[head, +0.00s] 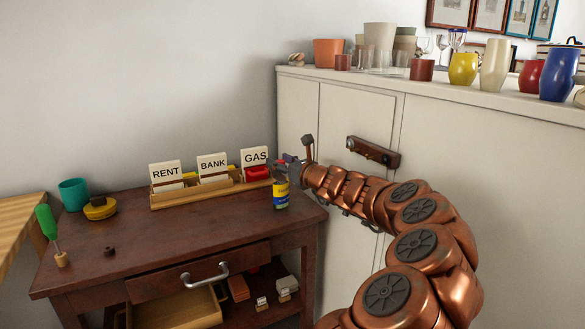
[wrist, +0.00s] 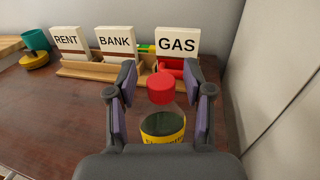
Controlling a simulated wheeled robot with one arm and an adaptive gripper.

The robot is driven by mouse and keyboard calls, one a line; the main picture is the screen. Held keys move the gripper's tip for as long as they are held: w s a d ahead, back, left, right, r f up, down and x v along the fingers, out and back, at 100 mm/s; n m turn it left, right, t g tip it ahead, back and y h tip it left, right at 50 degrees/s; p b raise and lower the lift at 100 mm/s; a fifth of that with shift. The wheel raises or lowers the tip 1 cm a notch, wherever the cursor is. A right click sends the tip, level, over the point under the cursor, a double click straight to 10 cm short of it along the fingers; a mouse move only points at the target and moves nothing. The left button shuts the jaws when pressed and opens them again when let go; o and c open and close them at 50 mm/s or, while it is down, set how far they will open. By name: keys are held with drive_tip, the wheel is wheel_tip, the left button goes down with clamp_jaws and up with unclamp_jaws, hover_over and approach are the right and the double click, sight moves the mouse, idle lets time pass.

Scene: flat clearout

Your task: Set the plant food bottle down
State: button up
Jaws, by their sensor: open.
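The plant food bottle (head: 281,195) has a yellow and blue label and stands upright on the dark wooden table near its right end. In the wrist view the bottle (wrist: 162,124) shows a red cap and a dark body. My gripper (head: 291,168) is at the bottle's upper part in the head view. In the wrist view my gripper (wrist: 162,88) is open, with one finger on each side of the bottle and gaps showing beside the cap. The bottle's lower part is hidden by my gripper in the wrist view.
A wooden letter holder (head: 212,190) with RENT, BANK and GAS cards stands just behind the bottle. A teal cup (head: 74,194), a yellow-black object (head: 100,208) and a green-handled tool (head: 48,225) are at left. The pale cabinet (head: 470,200) closes off the right. The table's middle front is clear.

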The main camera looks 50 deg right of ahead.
drive_tip(key=s+a+p, duration=0.1)
drive_tip(key=s+p, duration=0.1)
drive_tip(key=s, duration=0.9)
drive_tip(key=shift+s, duration=0.4)
drive_tip(key=shift+a, duration=0.1)
